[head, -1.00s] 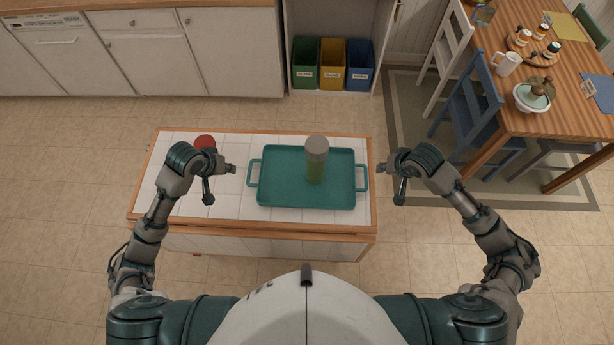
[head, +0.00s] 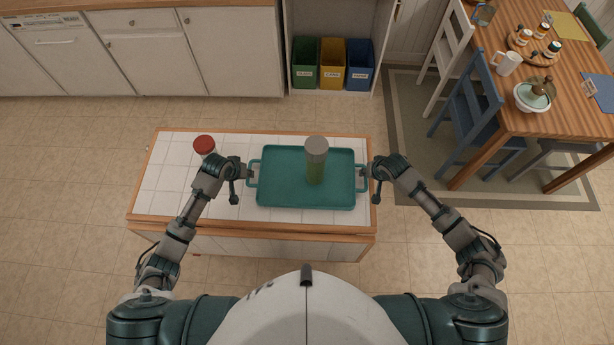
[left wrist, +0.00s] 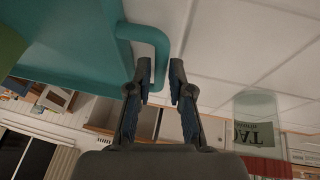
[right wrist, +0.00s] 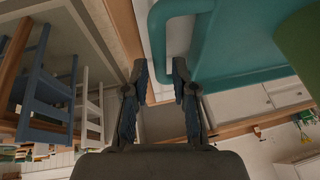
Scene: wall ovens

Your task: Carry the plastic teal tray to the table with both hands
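The teal tray (head: 280,195) lies flat on the tiled island top, with a loop handle at each short end. A grey-lidded container with green contents (head: 316,162) stands on it. My left gripper (head: 246,172) is at the tray's left handle; in the left wrist view its fingers (left wrist: 160,80) are apart, with the handle (left wrist: 157,45) at their tips. My right gripper (head: 368,171) is at the right handle; in the right wrist view its fingers (right wrist: 160,80) are apart, with the handle (right wrist: 165,22) just beyond the tips. Neither is closed on a handle.
A red-lidded jar (head: 204,145) stands on the island left of the tray, close to my left gripper. The wooden table (head: 560,105) at the right holds a mug, a bowl and jars. A blue chair (head: 468,115) and a white chair (head: 447,55) stand at its near side.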

